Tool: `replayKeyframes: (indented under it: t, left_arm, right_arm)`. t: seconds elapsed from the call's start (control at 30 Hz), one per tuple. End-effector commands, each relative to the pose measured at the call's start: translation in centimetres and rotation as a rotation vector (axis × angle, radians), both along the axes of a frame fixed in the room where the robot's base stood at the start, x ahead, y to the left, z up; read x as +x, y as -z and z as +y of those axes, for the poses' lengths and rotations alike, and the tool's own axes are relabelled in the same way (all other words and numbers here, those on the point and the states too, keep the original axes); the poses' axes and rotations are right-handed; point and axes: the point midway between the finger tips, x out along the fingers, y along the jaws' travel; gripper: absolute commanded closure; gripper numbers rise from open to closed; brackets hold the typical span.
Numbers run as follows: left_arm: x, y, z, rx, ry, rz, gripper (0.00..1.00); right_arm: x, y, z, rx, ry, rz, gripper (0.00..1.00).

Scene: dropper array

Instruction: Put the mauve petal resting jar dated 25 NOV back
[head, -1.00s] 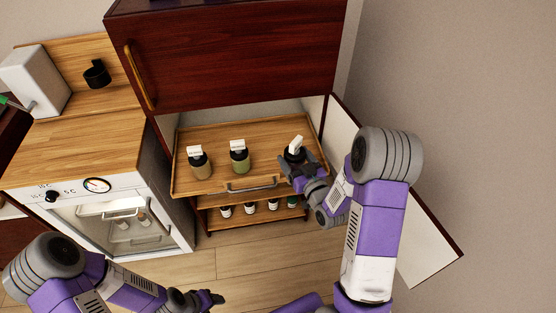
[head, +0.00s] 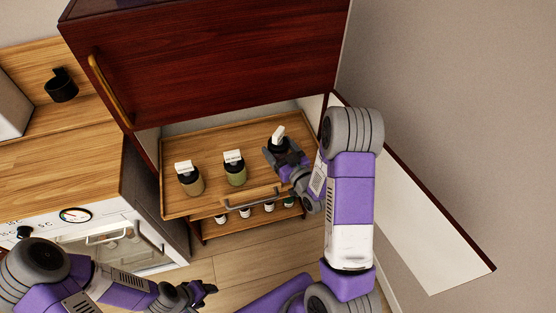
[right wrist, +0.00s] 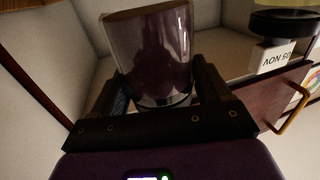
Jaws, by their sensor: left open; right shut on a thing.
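My right gripper (head: 281,156) is shut on the mauve jar (right wrist: 155,50), dark purple under clear glass in the right wrist view. In the head view its black cap (head: 277,145) and white tag show at the right part of the pull-out wooden shelf (head: 215,205). Its date cannot be read, and I cannot tell whether it touches the shelf. A tan jar (head: 191,184) and a green jar (head: 235,174) stand upright on the shelf to its left. My left gripper (head: 205,290) is open and empty, low in front of the cabinet.
A lower shelf (head: 215,237) holds several small bottles. The raised dark red door (head: 210,60) hangs above, and an open door (head: 420,230) stands right of my right arm.

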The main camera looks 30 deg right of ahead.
Motion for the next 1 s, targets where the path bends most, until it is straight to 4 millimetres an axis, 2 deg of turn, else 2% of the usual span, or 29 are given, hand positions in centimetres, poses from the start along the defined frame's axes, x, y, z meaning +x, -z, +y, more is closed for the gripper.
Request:
replayKeyframes:
  t: [0.17,0.4,0.77,0.8,0.9,1.0]
  left_arm:
    - [0.0,0.5,0.0,0.000,0.000,0.000,0.45]
    - [0.0,1.6,0.0,0.000,0.000,-0.001,0.45]
    - [0.0,1.9,0.0,0.000,0.000,-0.001,0.45]
    - [0.0,1.8,0.0,0.000,0.000,-0.001,0.45]
    - [0.0,1.7,0.0,0.000,0.000,-0.001,0.45]
    - [0.0,1.7,0.0,0.000,0.000,-0.001,0.45]
  right_arm:
    - [0.0,1.3,0.0,-0.001,0.000,-0.004,0.66]
    - [0.0,4.5,0.0,-0.001,0.000,-0.002,0.66]
    - [0.0,4.7,0.0,-0.001,0.000,-0.004,0.66]
    - [0.0,4.7,0.0,0.000,0.000,-0.001,0.17]
    - [0.0,4.6,0.0,0.000,0.000,-0.001,0.02]
    - [0.0,4.6,0.0,0.000,0.000,-0.001,0.00]
